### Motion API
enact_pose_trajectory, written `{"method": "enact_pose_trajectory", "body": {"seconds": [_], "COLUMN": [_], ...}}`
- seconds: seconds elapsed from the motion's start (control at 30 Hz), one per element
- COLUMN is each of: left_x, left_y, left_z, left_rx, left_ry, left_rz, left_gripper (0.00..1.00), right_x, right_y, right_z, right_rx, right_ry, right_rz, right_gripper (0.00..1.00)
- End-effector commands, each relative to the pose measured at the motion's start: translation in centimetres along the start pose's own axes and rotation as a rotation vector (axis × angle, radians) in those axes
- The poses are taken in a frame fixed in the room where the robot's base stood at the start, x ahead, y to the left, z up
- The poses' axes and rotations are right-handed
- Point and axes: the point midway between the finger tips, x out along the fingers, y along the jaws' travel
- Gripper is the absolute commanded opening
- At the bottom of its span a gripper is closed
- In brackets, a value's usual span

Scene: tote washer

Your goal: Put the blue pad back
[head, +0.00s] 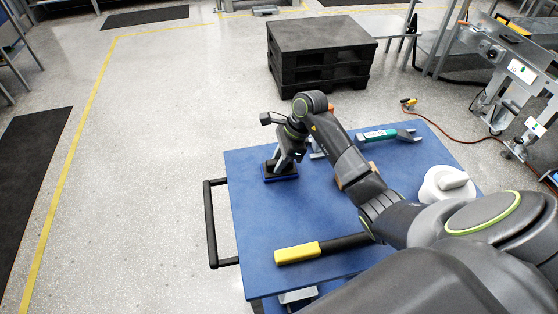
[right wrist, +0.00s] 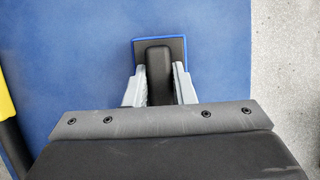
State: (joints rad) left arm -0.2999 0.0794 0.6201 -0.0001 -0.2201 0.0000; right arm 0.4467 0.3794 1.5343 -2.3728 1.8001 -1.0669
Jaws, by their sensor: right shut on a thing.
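The blue pad (head: 280,176) is at the far left part of the blue cart top, a dark block with a blue rim at its bottom. My right gripper (head: 284,162) is above it, shut on its dark handle. In the right wrist view the pad (right wrist: 177,44) shows its dark top and blue edge, with the handle between the two grey fingers of my right gripper (right wrist: 159,85). The pad looks to be on or just above the cart top; I cannot tell which. My left gripper is not in view.
The blue cart top (head: 255,215) also holds a yellow-and-black tool (head: 298,252), a green-labelled tool (head: 380,135), and a white container (head: 446,184). The cart's black handle (head: 210,225) is at left. Black pallets (head: 318,55) stand behind. The cart top's left middle is clear.

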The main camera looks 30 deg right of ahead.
Motion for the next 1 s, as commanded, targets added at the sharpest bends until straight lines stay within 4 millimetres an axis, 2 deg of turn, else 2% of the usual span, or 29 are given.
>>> {"method": "enact_pose_trajectory", "body": {"seconds": [0.3, 0.33, 0.5, 0.7, 1.0], "left_x": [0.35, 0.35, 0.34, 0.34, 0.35], "left_y": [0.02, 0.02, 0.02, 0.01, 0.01], "left_z": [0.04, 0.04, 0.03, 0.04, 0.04], "left_rx": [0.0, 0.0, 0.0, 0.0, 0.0], "left_ry": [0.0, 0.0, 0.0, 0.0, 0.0], "left_rz": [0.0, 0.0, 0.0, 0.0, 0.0], "left_gripper": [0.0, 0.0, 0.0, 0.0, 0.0], "right_x": [0.1, 0.11, 0.11, 0.12, 0.12], "right_y": [-0.01, -0.01, -0.01, 0.0, 0.0], "right_z": [-0.04, -0.04, -0.04, -0.04, -0.05], "right_rx": [0.0, 0.0, 0.0, 0.0, 0.0], "right_ry": [0.0, 0.0, 0.0, 0.0, 0.0], "right_rz": [0.0, 0.0, 0.0, 0.0, 0.0], "right_gripper": [0.0, 0.26, 0.48, 0.48, 0.88]}}
